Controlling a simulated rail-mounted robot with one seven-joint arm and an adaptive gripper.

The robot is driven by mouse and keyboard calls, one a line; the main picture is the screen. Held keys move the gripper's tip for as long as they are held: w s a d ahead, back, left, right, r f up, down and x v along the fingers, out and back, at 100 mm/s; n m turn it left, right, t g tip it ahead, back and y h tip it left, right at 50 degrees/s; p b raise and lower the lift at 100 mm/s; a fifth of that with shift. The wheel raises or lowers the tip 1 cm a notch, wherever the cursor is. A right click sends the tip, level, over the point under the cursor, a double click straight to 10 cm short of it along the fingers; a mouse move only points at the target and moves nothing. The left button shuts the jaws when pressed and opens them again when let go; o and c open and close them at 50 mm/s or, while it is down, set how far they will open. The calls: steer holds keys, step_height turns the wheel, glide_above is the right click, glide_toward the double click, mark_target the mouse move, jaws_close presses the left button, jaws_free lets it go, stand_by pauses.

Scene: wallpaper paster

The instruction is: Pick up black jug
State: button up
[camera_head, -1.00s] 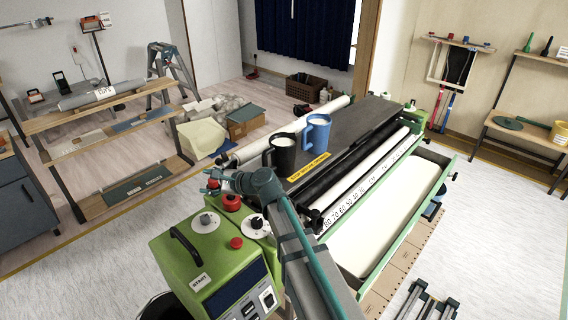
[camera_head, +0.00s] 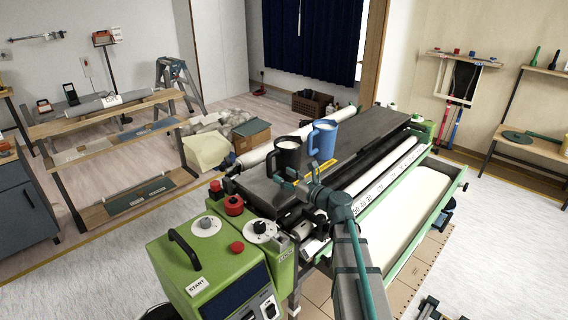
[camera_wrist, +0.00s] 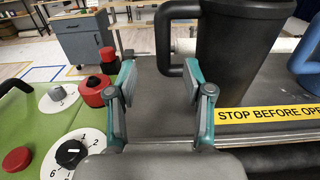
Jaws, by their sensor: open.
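The black jug (camera_head: 289,157), with white contents, stands upright on the dark top of the pasting machine. In the wrist view its dark body (camera_wrist: 236,55) fills the upper middle, and its handle points left. My gripper (camera_wrist: 160,75) is open and empty, with teal and grey fingers. In that view the handle shows between and beyond the fingertips; I cannot tell whether they touch it. In the head view my gripper (camera_head: 297,183) is just in front of the jug, overlapping its lower part.
A blue jug (camera_head: 322,138) stands close to the right of the black one, partly seen in the wrist view (camera_wrist: 306,62). A yellow warning strip (camera_wrist: 270,114) lies on the machine top. The green control box (camera_head: 205,260) with knobs and red buttons is at the left.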

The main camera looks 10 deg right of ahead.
mark_target(271, 167)
steer(key=x, duration=0.3)
steer(key=shift+w+p, duration=0.15)
steer(key=shift+p, duration=0.15)
steer(key=p+x, duration=0.1)
steer(key=x, duration=0.3)
steer(key=shift+w+d+r+p, duration=0.1)
steer(key=shift+w+p, duration=0.15)
steer(key=shift+p, duration=0.15)
steer(key=shift+w+a, duration=0.3)
steer(key=shift+w, duration=0.1)
jaws_close()
